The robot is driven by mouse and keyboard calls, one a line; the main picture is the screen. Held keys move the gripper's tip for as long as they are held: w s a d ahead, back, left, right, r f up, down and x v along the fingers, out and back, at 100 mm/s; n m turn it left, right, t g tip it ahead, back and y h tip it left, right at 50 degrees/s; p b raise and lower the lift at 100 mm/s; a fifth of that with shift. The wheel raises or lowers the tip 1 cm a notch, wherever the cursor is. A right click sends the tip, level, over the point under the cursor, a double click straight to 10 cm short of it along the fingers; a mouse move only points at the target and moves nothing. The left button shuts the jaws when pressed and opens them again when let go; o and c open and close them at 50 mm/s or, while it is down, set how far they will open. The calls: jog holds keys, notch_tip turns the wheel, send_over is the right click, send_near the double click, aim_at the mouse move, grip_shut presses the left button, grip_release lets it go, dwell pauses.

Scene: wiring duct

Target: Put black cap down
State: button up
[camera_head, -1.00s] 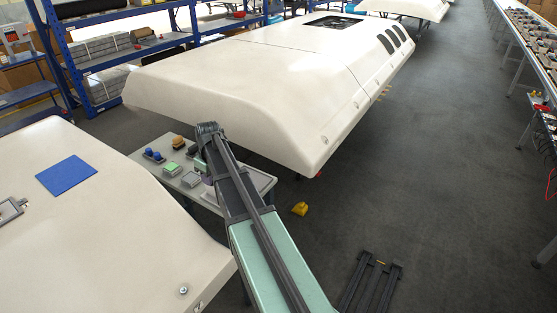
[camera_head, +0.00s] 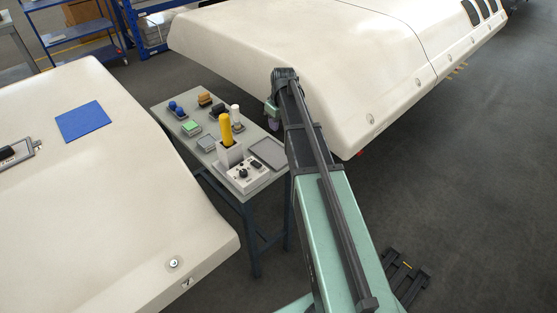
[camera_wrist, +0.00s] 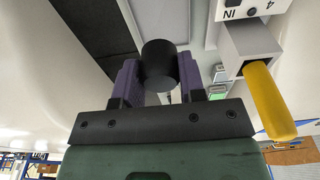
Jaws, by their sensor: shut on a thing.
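My gripper (camera_wrist: 160,85) has purple fingers, shut on a black cylindrical cap (camera_wrist: 159,60) in the wrist view. The cap sticks out past the fingers over a pale grey surface. In the head view my gripper (camera_head: 272,117) is mostly hidden behind my arm, above the right end of the grey table (camera_head: 180,98). The cap cannot be made out there.
The table bears a yellow-handled tool (camera_head: 226,130) in a light holder, a control box (camera_head: 243,174), a flat grey tray (camera_head: 268,153), a green block (camera_head: 191,128) and blue pieces (camera_head: 177,109). Large white shells stand left (camera_head: 90,190) and behind (camera_head: 300,45).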

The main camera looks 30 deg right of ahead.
aim_at(278, 158)
notch_tip(278, 158, down, 15)
jog(key=b, duration=1.2)
jog(key=shift+r, duration=0.35)
jog(key=shift+f, duration=0.3)
jog(key=o, duration=0.8)
jog(key=shift+r, duration=0.1)
jog(key=shift+o, duration=0.2)
jog(key=r+p, duration=0.4)
jog(key=s+r+p, duration=0.1)
jog(key=r+p, duration=0.7)
jog(key=shift+s+d+r+p, duration=0.2)
jog(key=shift+d+r+p, duration=0.05)
jog(key=shift+r+p, duration=0.1)
jog(key=s+a+m+g, duration=0.1)
jog(key=s+a+m, duration=0.2)
jog(key=s+a, duration=1.7)
jog(key=shift+s+a+f, duration=0.3)
jog(key=shift+s+a, duration=0.05)
jog(key=shift+s, duration=0.65)
